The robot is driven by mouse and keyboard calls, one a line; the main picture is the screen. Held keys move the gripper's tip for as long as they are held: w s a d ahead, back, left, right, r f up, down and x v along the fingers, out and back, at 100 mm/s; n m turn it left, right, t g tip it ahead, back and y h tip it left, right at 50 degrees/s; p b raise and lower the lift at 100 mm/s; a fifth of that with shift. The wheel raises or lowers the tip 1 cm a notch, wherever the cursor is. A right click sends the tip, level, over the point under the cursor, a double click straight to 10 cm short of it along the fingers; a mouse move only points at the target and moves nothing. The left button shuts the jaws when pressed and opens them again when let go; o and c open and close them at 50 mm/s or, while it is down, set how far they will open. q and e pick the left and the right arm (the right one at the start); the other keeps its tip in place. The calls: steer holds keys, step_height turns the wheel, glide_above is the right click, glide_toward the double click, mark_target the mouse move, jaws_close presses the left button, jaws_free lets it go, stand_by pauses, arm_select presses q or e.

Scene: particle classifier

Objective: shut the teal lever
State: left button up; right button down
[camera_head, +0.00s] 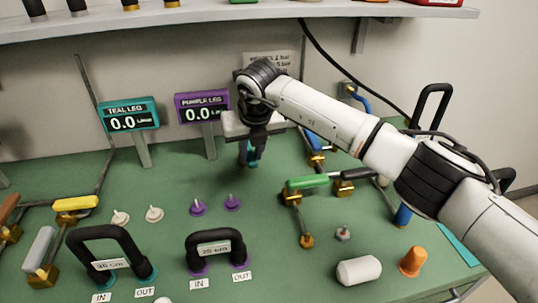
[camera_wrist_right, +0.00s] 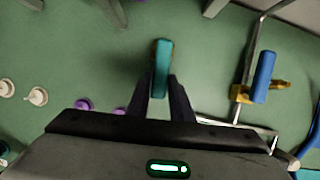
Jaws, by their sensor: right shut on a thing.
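The teal lever (camera_wrist_right: 162,68) shows in the wrist view as a short teal handle between the two dark fingers of my right gripper (camera_wrist_right: 160,95). In the head view only a small teal part (camera_head: 253,158) shows at the fingertips. My right gripper (camera_head: 249,152) points down at the green bench, behind the middle, and is shut on the teal lever. The gripper hides most of the lever and its valve body, so its angle to the pipe is hard to tell. My left gripper is in neither view.
A blue lever (camera_wrist_right: 264,77) on brass fittings stands close by. A green lever (camera_head: 307,181) is nearer the front right. Teal (camera_head: 129,115) and purple (camera_head: 202,107) displays, both reading 0.0, stand left of the gripper. Black hoses (camera_head: 112,245) and a yellow lever (camera_head: 76,203) are at front left.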

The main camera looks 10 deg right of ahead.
steer(key=shift+a+m, duration=0.25)
steer(key=shift+m, duration=0.15)
stand_by(0.3)
steer(key=c, duration=1.6)
jaws_free()
steer(key=shift+a, duration=0.1)
steer(key=shift+o, duration=0.2)
steer(key=shift+r, duration=0.15)
steer(key=b+v, duration=0.1)
steer(key=v, duration=0.9)
steer(key=shift+a, duration=0.2)
